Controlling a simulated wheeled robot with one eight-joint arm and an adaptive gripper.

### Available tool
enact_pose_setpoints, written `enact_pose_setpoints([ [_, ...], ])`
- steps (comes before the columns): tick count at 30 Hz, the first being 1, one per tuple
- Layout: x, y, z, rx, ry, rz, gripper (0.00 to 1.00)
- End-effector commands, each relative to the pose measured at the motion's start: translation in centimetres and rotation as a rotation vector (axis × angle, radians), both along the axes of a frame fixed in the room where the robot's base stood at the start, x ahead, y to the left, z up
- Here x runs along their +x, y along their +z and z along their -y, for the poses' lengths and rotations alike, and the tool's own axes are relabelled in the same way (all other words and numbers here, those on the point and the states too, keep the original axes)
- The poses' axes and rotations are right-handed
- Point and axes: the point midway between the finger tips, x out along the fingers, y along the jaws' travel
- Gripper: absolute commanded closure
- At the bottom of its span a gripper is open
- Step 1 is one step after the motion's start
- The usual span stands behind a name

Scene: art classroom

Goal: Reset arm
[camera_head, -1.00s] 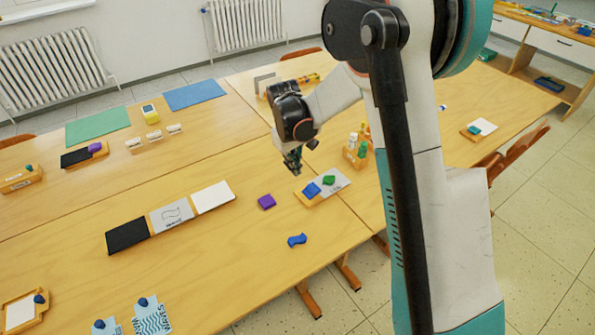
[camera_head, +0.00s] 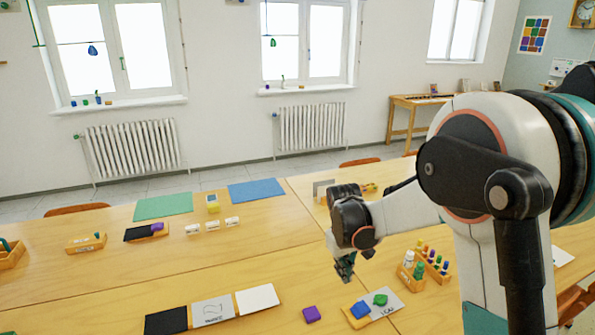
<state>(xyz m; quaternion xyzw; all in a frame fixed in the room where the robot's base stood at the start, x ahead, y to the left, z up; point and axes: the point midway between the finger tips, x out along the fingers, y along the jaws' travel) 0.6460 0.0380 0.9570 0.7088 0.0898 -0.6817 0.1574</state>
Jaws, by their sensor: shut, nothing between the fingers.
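My arm (camera_head: 400,212) reaches in from the right of the head view, bent at the elbow. My gripper (camera_head: 345,268) hangs at its end, pointing down above the wooden table (camera_head: 100,285). The gripper is shut and empty. It is small and dark here, so its fingertips show little detail. It is above and to the left of a grey card (camera_head: 389,301) bearing a blue piece (camera_head: 360,309) and a green piece (camera_head: 380,299), and appears clear of them. Part of the table on the right is hidden behind my arm.
A purple block (camera_head: 311,314) lies left of the grey card. A wooden holder with bottles (camera_head: 411,275) stands right of my gripper. A black, grey and white card row (camera_head: 212,310) lies at front left. Green (camera_head: 164,206) and blue mats (camera_head: 256,190) lie farther back.

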Motion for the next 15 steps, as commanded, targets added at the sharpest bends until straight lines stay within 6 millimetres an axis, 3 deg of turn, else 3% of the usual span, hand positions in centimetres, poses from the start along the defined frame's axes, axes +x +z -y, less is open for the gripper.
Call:
enact_pose_setpoints([
  [6, -3.4, 5.7, 0.8, 0.024, -0.043, 0.08, 1.0],
  [15, -9.3, 12.0, 1.9, 0.062, -0.108, 0.205, 1.0],
])
